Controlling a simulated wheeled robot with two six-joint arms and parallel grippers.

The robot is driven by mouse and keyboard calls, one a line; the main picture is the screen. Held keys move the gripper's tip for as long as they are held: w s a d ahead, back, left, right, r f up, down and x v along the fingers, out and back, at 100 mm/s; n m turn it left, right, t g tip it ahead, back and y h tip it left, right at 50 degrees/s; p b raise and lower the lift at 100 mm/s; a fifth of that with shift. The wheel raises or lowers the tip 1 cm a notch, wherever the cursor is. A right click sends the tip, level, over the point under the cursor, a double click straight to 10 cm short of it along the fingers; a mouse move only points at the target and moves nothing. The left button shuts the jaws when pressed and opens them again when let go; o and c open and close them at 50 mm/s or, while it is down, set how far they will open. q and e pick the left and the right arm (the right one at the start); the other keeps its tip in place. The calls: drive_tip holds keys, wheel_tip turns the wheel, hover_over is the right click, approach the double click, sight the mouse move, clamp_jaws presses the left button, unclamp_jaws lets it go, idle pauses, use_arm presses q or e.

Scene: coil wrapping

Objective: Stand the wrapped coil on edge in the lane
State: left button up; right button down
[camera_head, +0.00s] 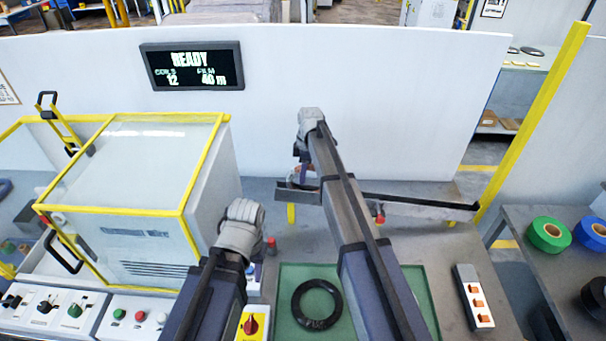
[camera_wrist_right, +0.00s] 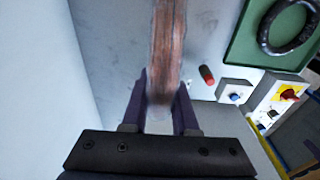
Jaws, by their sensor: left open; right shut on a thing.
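The wrapped coil (camera_wrist_right: 168,45) shows in the right wrist view as a reddish-brown, glossy band seen edge-on between the two fingers. My right gripper (camera_wrist_right: 160,112) is shut on it. In the head view my right gripper (camera_head: 302,158) is at the left end of the lane, and only a small part of the coil (camera_head: 303,172) shows under it. The lane (camera_head: 420,203) is a long dark metal channel on yellow legs, partly hidden by my right arm. I cannot tell whether the coil touches it. My left gripper (camera_head: 256,268) is open and mostly hidden by its wrist, above the front-left table.
A black ring (camera_head: 317,304) lies on a green mat (camera_head: 419,285). A yellow-framed machine (camera_head: 150,200) stands left, with button panels (camera_head: 135,322) before it. A white wall (camera_head: 400,90) rises behind the lane. A small box (camera_head: 473,296) lies right; a yellow post (camera_head: 533,118) stands beyond.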

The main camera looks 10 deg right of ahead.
drive_tip(key=shift+f+b, duration=0.55)
drive_tip(key=shift+b, duration=0.05)
drive_tip(key=c, duration=0.6)
unclamp_jaws()
drive_tip(key=shift+r, duration=0.15)
drive_tip(key=r+p, duration=0.7)
drive_tip(key=p, duration=0.1)
drive_tip(key=shift+s+d+r, duration=0.1)
drive_tip(key=shift+d+r, duration=0.2)
drive_tip(key=shift+d, duration=0.05)
drive_tip(key=shift+f, duration=0.1)
idle(0.4)
drive_tip(key=s+a+f+m+b, duration=0.2)
drive_tip(key=s+f+m+b, duration=0.1)
drive_tip(key=s, duration=0.8)
drive_tip(key=s+a+f+m+h+b, duration=0.1)
drive_tip(key=s+a+f+m+b, duration=0.2)
drive_tip(key=s, duration=0.8)
drive_tip(key=s+a+f+m+h+b, duration=0.1)
drive_tip(key=s+a+f+m+b, duration=0.2)
drive_tip(key=s+m, duration=0.3)
drive_tip(key=s+b, duration=0.1)
drive_tip(key=s, duration=0.4)
drive_tip(key=shift+s+f, duration=0.35)
